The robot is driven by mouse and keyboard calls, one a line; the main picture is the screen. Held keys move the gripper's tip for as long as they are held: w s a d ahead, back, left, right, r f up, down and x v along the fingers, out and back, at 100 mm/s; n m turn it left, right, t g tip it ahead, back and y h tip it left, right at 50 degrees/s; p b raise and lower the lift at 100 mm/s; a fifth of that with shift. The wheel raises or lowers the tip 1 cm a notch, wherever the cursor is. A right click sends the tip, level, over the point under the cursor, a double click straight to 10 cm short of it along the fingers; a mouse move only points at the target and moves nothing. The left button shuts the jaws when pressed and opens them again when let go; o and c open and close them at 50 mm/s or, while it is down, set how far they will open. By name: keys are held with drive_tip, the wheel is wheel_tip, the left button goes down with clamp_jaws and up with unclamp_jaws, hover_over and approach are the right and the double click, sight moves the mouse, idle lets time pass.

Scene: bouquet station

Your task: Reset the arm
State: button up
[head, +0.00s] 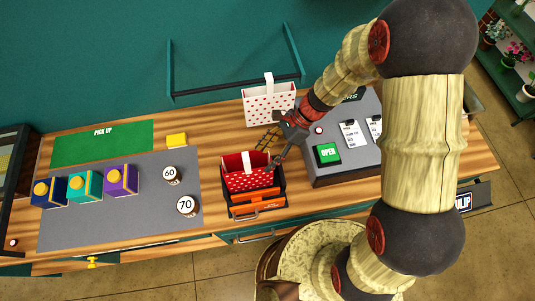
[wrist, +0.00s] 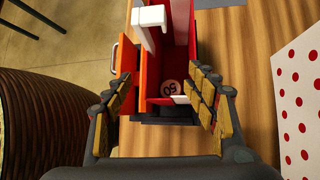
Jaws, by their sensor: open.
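My gripper (head: 275,158) hangs at the right side of a red basket with white dots (head: 247,179) in the head view. In the wrist view my gripper (wrist: 162,84) is open, its yellow-padded fingers spread apart with nothing held between them. The red basket (wrist: 181,55) lies beyond and between the fingers, with its white handle at the upper left. A round piece marked 50 (wrist: 172,88) lies inside the basket. My arm reaches down from the right and hides part of the counter.
The basket stands on a black and orange unit (head: 258,208). A white dotted basket (head: 268,104) stands close behind my gripper. A grey panel with a green OPEN sign (head: 328,153) is at right. Boxes (head: 84,186) and pieces marked 60 (head: 172,175) and 70 (head: 187,206) are left.

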idle(0.5)
wheel_tip(320, 180, up, 8)
drive_tip(key=p, duration=0.6)
drive_tip(key=shift+p, duration=0.3)
idle(0.7)
